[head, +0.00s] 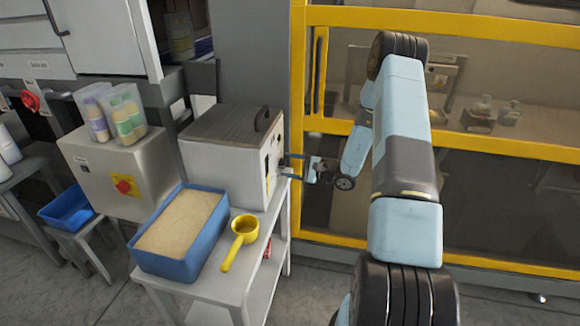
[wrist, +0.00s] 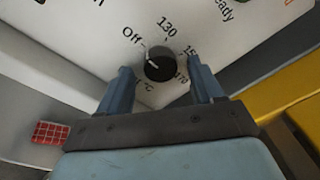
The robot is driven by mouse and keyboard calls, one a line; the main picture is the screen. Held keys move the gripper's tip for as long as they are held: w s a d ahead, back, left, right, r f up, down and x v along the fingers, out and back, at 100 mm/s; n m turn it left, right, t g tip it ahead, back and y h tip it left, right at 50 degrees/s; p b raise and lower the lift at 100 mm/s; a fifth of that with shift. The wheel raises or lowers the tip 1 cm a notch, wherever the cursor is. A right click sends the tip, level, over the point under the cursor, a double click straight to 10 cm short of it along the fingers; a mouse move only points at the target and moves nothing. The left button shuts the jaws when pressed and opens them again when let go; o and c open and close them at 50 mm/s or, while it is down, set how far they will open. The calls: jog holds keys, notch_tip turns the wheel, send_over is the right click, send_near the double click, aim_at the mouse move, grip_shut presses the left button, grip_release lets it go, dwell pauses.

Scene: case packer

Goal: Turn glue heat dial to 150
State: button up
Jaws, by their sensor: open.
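The glue heat dial (wrist: 160,65) is a round black knob on the white panel of the glue unit. Labels Off, 130, a partly hidden 15-something and 170 stand around it, with °C below. A small pale mark shows on the knob's left part, roughly on the Off side; its exact direction is hard to tell. My gripper (wrist: 161,74) is open, one finger on each side of the knob, with gaps visible. In the head view my gripper (head: 289,166) is at the right face of the white glue unit (head: 225,168), which hides the dial there.
A blue tub (head: 165,266) of tan granules and a yellow scoop (head: 240,240) stand on the grey cart before the unit. A yellow-framed glazed enclosure (head: 440,145) stands behind my arm. A steel box (head: 100,170) with a red switch stands left.

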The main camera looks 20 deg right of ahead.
jog(key=shift+c, duration=0.5)
jog(key=c, duration=1)
jog(key=shift+o, duration=0.2)
jog(key=m+g, duration=0.1)
jog(key=m, duration=1)
jog(key=m+g, duration=0.1)
jog(key=m, duration=1)
jog(key=shift+w+r, duration=0.15)
jog(key=shift+r, duration=0.05)
